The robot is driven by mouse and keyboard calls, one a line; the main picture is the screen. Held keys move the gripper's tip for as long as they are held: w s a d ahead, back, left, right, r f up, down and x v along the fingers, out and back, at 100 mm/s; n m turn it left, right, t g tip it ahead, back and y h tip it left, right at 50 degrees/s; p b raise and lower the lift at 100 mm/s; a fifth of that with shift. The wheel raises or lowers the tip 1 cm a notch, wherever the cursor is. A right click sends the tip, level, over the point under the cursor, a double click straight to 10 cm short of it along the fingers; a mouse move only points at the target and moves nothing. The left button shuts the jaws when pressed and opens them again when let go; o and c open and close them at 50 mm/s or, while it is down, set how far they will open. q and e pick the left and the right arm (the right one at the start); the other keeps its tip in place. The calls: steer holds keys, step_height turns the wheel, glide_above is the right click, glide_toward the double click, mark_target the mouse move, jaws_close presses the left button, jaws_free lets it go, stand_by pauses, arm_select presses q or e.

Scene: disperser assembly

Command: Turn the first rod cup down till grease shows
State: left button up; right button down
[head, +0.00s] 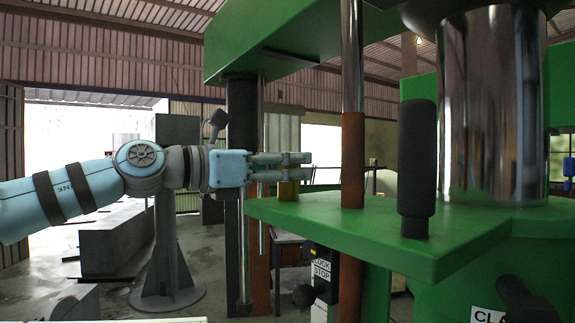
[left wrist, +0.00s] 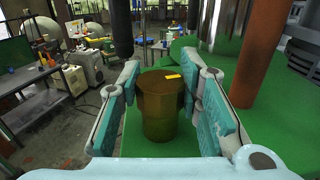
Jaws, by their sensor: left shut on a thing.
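The rod cup (head: 288,191) is a small brass-coloured cup standing upright on the green plate (head: 400,232), near its left end. In the left wrist view the cup (left wrist: 160,105) has a many-sided head, a narrower round body and a small yellow mark on top. I see no grease on it. My left gripper (head: 306,165) reaches in from the left at the cup's top. In the left wrist view its two teal-padded fingers (left wrist: 172,78) are on either side of the cup's head, shut on it. My right gripper is not in view.
A steel rod with a brown lower sleeve (head: 353,160) rises just right of the cup. A black cylinder (head: 417,160) and a wide polished column (head: 492,105) stand farther right. A green beam (head: 275,45) hangs overhead. A bench with equipment (left wrist: 60,85) is beyond.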

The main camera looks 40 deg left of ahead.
arm_select(q)
steer(key=m+h+p, duration=0.1)
steer(key=p, duration=0.1)
steer(key=m+g+h+p, duration=0.1)
steer(key=g+h+p, duration=0.1)
steer(key=h+p, duration=0.1)
steer(key=shift+r+m+p, duration=0.25)
steer(key=shift+m+p, duration=0.05)
steer(key=shift+m, duration=0.1)
steer(key=shift+w+a+f+m+g+h+p, duration=0.1)
steer(key=shift+m+g+h+p, duration=0.2)
steer(key=shift+m+h+p, duration=0.15)
steer(key=shift+f+m+g+h, duration=0.2)
steer(key=shift+m+g+h, duration=0.65)
steer(key=shift+h, duration=0.3)
steer(key=m+g+h, duration=0.2)
steer(key=g, duration=0.1)
steer(key=m+g+h, duration=0.2)
steer(key=m+g, duration=0.1)
steer(key=g, duration=0.1)
steer(key=shift+f+g, duration=0.1)
steer(key=shift+g, duration=0.15)
steer(key=o, duration=1.2)
